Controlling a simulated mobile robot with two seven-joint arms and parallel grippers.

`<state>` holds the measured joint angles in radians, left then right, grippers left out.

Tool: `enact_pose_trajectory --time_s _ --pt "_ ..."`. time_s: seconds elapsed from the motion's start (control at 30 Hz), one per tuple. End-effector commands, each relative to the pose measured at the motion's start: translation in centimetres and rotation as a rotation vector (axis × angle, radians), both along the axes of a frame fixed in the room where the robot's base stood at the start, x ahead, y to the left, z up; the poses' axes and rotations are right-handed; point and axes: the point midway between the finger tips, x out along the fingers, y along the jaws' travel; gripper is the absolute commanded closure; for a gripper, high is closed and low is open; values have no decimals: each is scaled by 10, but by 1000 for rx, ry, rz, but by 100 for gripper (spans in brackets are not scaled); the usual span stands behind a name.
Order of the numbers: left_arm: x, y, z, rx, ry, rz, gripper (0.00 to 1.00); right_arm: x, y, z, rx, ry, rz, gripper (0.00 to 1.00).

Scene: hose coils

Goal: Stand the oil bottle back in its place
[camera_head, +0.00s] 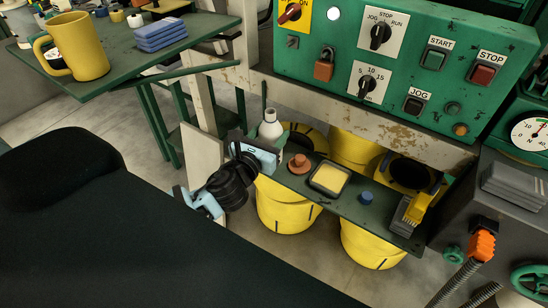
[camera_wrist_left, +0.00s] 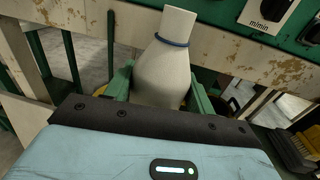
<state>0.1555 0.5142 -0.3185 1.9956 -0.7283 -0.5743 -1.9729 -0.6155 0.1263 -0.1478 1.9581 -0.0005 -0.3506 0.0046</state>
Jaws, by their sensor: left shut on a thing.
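The oil bottle (camera_head: 270,126) is off-white with a narrow neck and stands about upright at the left end of the dark green shelf (camera_head: 376,213). My left gripper (camera_head: 264,143) is shut on its body. In the left wrist view the bottle (camera_wrist_left: 162,72) sits between the two green fingers, and a dark blue ring shows around its neck. The bottle's base is hidden behind the gripper, so I cannot tell whether it touches the shelf. My right gripper is not in view.
The shelf also holds a brown knobbed piece (camera_head: 299,163), a tray with a yellow pad (camera_head: 329,179), a blue cap (camera_head: 367,198) and a brush (camera_head: 410,212). Yellow bins (camera_head: 285,208) stand below. A green control panel (camera_head: 400,60) rises behind. A mug (camera_head: 78,45) stands on the left table.

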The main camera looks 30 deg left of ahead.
Motion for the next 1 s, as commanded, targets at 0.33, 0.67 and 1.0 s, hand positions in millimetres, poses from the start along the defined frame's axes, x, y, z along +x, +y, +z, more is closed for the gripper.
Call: enact_pose_trajectory --time_s 0.33,0.67,1.0 --pt "61 57 12 1 0 45 78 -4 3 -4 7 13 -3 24" --pt "65 61 14 3 -1 48 78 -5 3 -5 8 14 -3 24" --pt "63 60 9 2 0 47 78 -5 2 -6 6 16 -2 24"
